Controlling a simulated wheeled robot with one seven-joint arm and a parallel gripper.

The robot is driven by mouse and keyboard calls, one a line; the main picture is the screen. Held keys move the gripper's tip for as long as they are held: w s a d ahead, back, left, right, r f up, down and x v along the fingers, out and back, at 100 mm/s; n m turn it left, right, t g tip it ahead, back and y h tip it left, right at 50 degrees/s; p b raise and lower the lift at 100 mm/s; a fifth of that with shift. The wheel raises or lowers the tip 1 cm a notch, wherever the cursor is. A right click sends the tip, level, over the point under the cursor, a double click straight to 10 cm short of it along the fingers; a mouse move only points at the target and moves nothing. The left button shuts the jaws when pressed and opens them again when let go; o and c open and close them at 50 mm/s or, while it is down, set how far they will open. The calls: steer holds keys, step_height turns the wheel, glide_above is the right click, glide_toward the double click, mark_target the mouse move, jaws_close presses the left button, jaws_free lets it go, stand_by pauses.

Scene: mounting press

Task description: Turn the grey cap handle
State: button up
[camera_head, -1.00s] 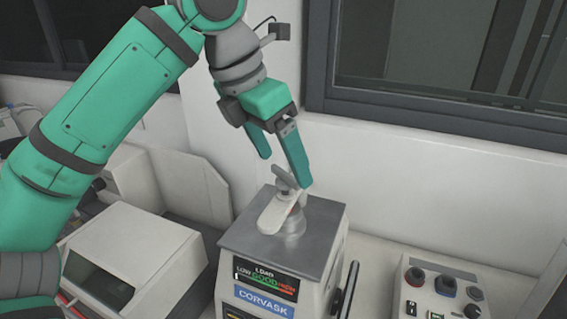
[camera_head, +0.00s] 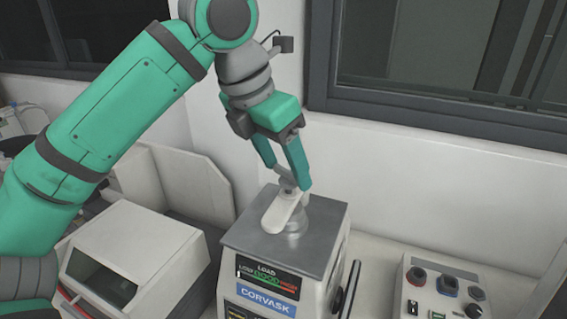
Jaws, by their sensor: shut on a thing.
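The press (camera_head: 265,247) is a pale box with a grey metal top, a load display and a blue "CORVASK" label. A round grey cap (camera_head: 296,236) sits on its top, with a pale lever (camera_head: 281,214) pointing toward the front left. The grey cap handle (camera_head: 286,184) rises above the cap and is partly hidden by my fingers. My gripper (camera_head: 293,180) has green fingers pointing down over the cap, shut on the grey cap handle.
A white machine with a dark window (camera_head: 103,276) stands to the left. A control box with knobs (camera_head: 437,290) stands at the right. A black bar (camera_head: 349,290) runs along the press's right side. The wall and window are close behind.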

steer(key=n+t+y, duration=0.1)
steer(key=n, duration=0.3)
steer(key=shift+s+d+n, duration=0.1)
steer(key=shift+d+n, duration=0.05)
steer(key=shift+n, duration=0.15)
steer(key=o, duration=1)
steer(key=shift+o, duration=0.2)
steer(key=v, duration=1)
steer(key=shift+s+r, duration=0.15)
steer(key=shift+r, duration=0.25)
